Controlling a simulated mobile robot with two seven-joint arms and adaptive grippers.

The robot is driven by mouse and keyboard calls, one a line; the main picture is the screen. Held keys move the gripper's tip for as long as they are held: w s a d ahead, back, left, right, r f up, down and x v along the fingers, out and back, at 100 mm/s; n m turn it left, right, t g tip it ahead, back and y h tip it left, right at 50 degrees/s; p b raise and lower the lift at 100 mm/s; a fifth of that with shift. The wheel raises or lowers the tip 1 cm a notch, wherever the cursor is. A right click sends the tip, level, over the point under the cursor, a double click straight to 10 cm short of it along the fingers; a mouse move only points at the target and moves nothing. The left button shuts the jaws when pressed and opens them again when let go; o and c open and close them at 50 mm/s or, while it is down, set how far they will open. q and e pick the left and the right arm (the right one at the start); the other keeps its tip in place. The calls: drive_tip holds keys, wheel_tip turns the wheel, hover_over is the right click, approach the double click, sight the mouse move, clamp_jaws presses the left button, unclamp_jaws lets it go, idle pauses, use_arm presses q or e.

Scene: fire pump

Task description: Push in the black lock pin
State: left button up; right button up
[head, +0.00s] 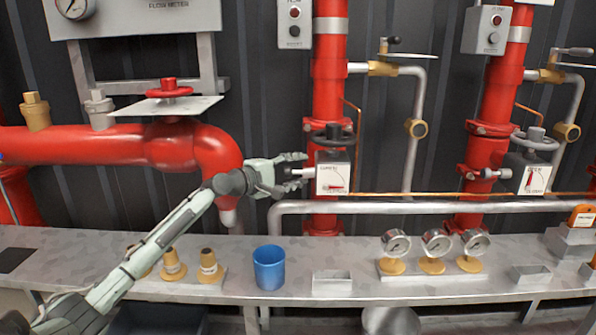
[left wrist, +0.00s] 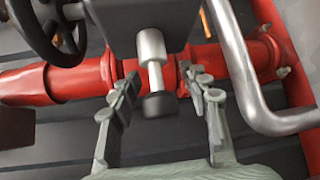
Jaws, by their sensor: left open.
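The black lock pin (left wrist: 160,105) shows in the left wrist view as a black knob on a silver stem coming out of a dark box. In the head view its silver stem (head: 308,172) sticks out left from the valve box (head: 333,173) on the middle red pipe; the knob is hard to make out there. My left gripper (head: 302,172) is open beside the box. In the left wrist view its two fingers (left wrist: 163,84) stand on either side of the pin, with gaps and no visible contact. My right gripper is not in view.
A black handwheel (head: 333,136) sits above the box. A similar box (head: 528,174) with its own pin stands at the right. A silver pipe (head: 400,207) runs below. The bench (head: 230,290) holds a blue cup (head: 269,268), brass fittings and gauges (head: 436,243).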

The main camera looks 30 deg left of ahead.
use_arm(q)
drive_tip(key=v, duration=1.2)
drive_tip(key=shift+s, duration=0.1)
idle(0.4)
